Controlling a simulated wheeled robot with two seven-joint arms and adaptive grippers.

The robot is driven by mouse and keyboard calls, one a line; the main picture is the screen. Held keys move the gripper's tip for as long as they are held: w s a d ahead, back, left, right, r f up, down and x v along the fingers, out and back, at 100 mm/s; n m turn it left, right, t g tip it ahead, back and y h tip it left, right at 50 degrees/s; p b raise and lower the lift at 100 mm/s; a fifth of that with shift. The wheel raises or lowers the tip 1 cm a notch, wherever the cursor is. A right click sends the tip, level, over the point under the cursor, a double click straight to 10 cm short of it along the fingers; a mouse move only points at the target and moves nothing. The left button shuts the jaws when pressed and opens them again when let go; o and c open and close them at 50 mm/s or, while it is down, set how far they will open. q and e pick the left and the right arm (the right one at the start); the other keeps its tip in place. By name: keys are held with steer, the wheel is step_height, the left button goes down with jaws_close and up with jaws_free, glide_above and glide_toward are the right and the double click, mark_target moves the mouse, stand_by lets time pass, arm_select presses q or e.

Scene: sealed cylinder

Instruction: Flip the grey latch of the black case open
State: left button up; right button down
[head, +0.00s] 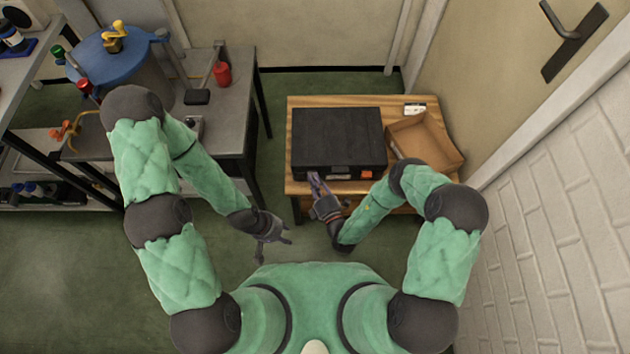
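The black case (338,138) lies closed on a small wooden table (297,186). A small grey patch on its front edge looks like the grey latch (340,171); its position is too small to tell. An orange patch (366,174) is on the same edge, further right. My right gripper (316,179) is at the front left of the case, left of the latch, with its fingers pointing at the case's front edge. I cannot tell whether it touches the case or how far its fingers are apart. My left gripper (274,250) is open and empty, lower left of the table, over the floor.
An open cardboard box (428,142) stands right of the case, with a small white card (414,109) behind it. A grey workbench (222,128) with a blue drum (120,60) is at the left. A brick wall (560,210) bounds the right.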

steer(key=shift+f, duration=0.1)
steer(key=shift+s+f+n+t+y+b, duration=0.25)
steer(key=shift+s+f+n+t+y, duration=0.2)
steer(key=shift+n+t+y, duration=0.3)
steer(key=shift+s+f+n+t+y+b, duration=0.3)
steer(key=shift+f+n+t+y, duration=0.25)
steer(key=shift+t, duration=0.35)
steer(key=shift+s+f+n+t+y+b, duration=0.2)
steer(key=shift+s+f+n+t+y, duration=0.2)
steer(key=shift+n+t+y, duration=0.35)
steer(key=c, duration=1.3)
jaws_free()
